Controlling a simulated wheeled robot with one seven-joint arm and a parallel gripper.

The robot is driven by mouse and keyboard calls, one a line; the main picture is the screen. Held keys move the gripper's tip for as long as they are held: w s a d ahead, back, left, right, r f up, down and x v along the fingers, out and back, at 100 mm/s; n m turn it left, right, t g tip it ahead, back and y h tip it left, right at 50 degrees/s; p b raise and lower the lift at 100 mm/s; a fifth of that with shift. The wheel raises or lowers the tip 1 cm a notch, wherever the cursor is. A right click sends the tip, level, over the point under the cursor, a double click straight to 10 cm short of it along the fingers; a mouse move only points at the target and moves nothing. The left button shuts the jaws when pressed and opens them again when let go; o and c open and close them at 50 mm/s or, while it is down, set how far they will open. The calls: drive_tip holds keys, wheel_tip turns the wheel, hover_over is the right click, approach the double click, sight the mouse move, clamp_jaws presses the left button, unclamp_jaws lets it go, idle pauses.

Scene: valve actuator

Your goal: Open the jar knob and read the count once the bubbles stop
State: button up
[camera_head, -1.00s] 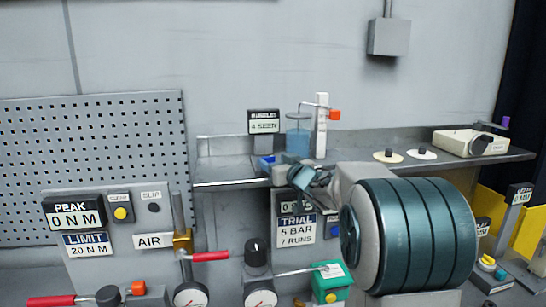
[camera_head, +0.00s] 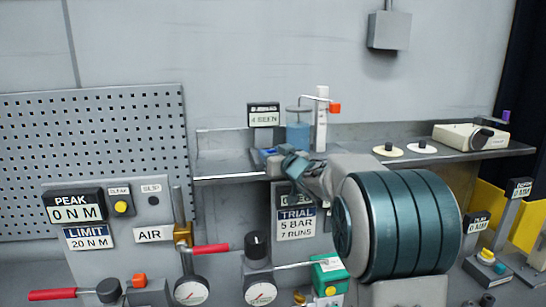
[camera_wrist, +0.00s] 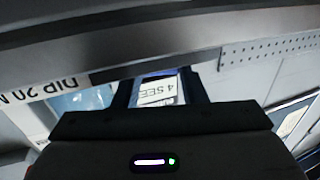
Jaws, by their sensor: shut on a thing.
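The jar (camera_head: 298,136), clear with blue liquid, stands on the back shelf beside a white post with an orange end piece (camera_head: 335,107). The bubble sign (camera_head: 264,115) left of it reads "4 SEEN"; its top line is blurred. My gripper (camera_head: 279,162) is at the shelf's front edge before the jar, shut on a small blue part at the jar's foot, seemingly the jar knob, mostly hidden. Bubbles are too small to tell.
The shelf (camera_head: 225,173) is clear left of my gripper. Two pale discs (camera_head: 420,148) and a beige box (camera_head: 468,137) sit to the right. Below are a trial sign (camera_head: 297,222), a red-handled valve (camera_head: 210,249), gauges (camera_head: 260,292) and a green box (camera_head: 329,270).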

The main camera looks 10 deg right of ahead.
drive_tip(key=b, duration=0.1)
drive_tip(key=m+h+b, duration=0.1)
drive_tip(key=b, duration=0.1)
drive_tip(key=shift+a+f+h, duration=0.15)
drive_tip(key=shift+h, duration=0.15)
drive_tip(key=shift+t+h+b, duration=0.3)
drive_tip(key=shift+b, duration=0.4)
drive_tip(key=m+h+b, duration=0.1)
drive_tip(key=b, duration=0.3)
drive_tip(key=shift+h, duration=0.3)
drive_tip(key=shift+r+m+h+b, duration=0.3)
drive_tip(key=shift+r+m+b, duration=0.1)
drive_tip(key=shift+b, duration=0.35)
drive_tip(key=shift+a, duration=0.1)
drive_tip(key=o, duration=1)
drive_tip(key=shift+f, duration=0.2)
drive_tip(key=shift+s, duration=0.1)
